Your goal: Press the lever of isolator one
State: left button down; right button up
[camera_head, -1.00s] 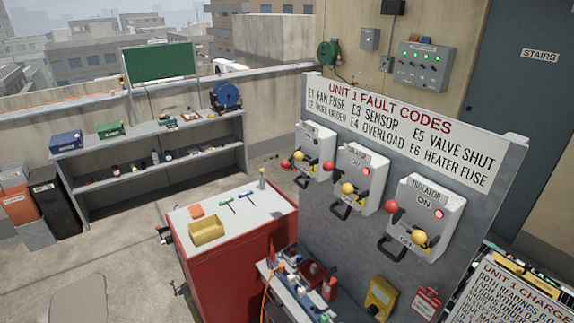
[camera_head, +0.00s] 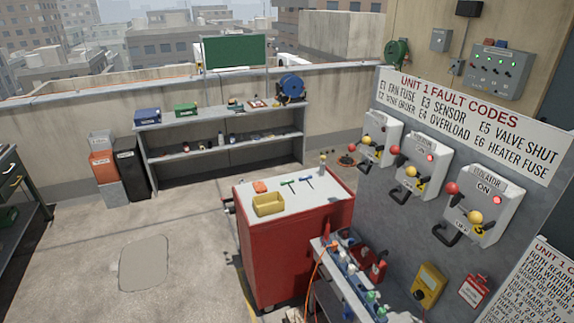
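Three light grey isolator boxes are mounted in a row on a grey panel (camera_head: 385,205) at the right. The left isolator (camera_head: 382,128), the middle isolator (camera_head: 428,160) and the right isolator (camera_head: 497,195) each carry a red ball, a yellow ball and a black handle low on the front. The right one reads "ISOLATOR" and "ON", with its red lamp (camera_head: 498,199) lit. Neither of my grippers shows clearly in this view.
A red tool cart (camera_head: 285,255) stands left of the panel, with a yellow bin (camera_head: 268,205) on top. A low bench (camera_head: 345,287) with bottles sits before the panel. A grey shelf (camera_head: 225,118) stands along the back wall. Open floor (camera_head: 185,225) lies left of the cart.

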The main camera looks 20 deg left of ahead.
aim_at(352, 148)
jog(key=u, duration=0.7)
jog(key=k, duration=0.95)
jog(key=u, duration=0.45)
jog(key=i, duration=1.6)
jog(key=z, duration=1.6)
jog(key=i, duration=0.65)
jog(key=z, duration=0.6)
